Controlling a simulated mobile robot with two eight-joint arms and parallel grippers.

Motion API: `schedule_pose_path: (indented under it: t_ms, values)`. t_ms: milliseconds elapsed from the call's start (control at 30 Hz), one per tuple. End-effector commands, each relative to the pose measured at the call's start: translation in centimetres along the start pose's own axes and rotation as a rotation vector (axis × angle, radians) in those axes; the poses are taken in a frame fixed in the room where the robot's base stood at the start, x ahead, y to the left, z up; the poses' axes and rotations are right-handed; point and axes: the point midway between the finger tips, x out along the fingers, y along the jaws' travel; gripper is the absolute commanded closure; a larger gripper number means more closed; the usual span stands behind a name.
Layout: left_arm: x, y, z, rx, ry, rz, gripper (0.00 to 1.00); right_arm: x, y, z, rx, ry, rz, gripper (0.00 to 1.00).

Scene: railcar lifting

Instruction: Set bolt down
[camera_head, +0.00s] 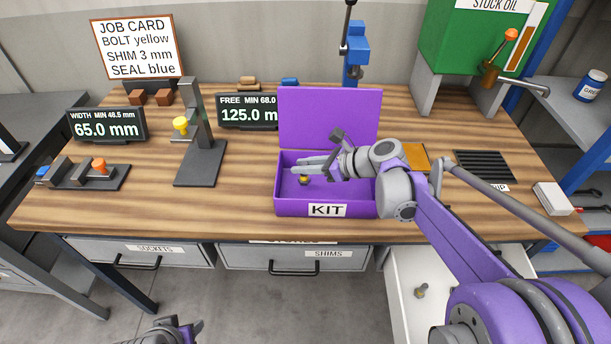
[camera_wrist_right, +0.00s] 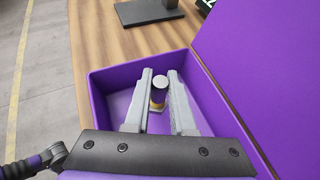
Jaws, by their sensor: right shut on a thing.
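My right gripper (camera_head: 303,169) reaches into the open purple kit box (camera_head: 290,207) from the right. It is shut on a bolt (camera_head: 304,180), which shows just below the fingers, inside the box. In the right wrist view the bolt (camera_wrist_right: 158,92) stands roughly upright between the two fingers (camera_wrist_right: 160,76), with a grey round end and a yellowish band. I cannot tell whether it touches the box floor. My left gripper (camera_head: 172,332) shows only partly at the bottom edge, away from the bench, and its jaws are unclear.
The box lid (camera_head: 330,118) stands open behind it. A black stand with a yellow piece (camera_head: 181,124) and a gauge fixture (camera_head: 95,172) are to the left. An open drawer below right holds another bolt (camera_head: 421,291). A green oil tank (camera_head: 470,45) stands back right.

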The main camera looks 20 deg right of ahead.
Motion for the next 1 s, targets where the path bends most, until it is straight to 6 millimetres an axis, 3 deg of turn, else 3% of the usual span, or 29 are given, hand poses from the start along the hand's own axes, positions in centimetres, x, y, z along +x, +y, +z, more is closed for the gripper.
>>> schedule_pose_path:
  t_ms: [233,667,700,833,1000]
  values:
    - [0.3,0.0,0.2,0.0,-0.001,0.0,0.5,1.6,0.0,-2.9,0.0,0.0,0.0,1.0]
    - [0.6,0.0,0.4,0.0,-0.003,0.0,0.5,2.0,0.0,-3.6,0.0,0.0,0.0,1.0]
    - [0.6,0.0,0.4,0.0,-0.003,0.0,0.5,2.0,0.0,-3.6,0.0,0.0,0.0,0.74]
    - [0.5,0.0,0.4,0.0,-0.003,0.0,0.5,1.9,0.0,-3.5,0.0,0.0,0.0,0.5]
    - [0.5,0.0,0.4,0.0,-0.003,0.0,0.5,1.9,0.0,-3.5,0.0,0.0,0.0,0.47]
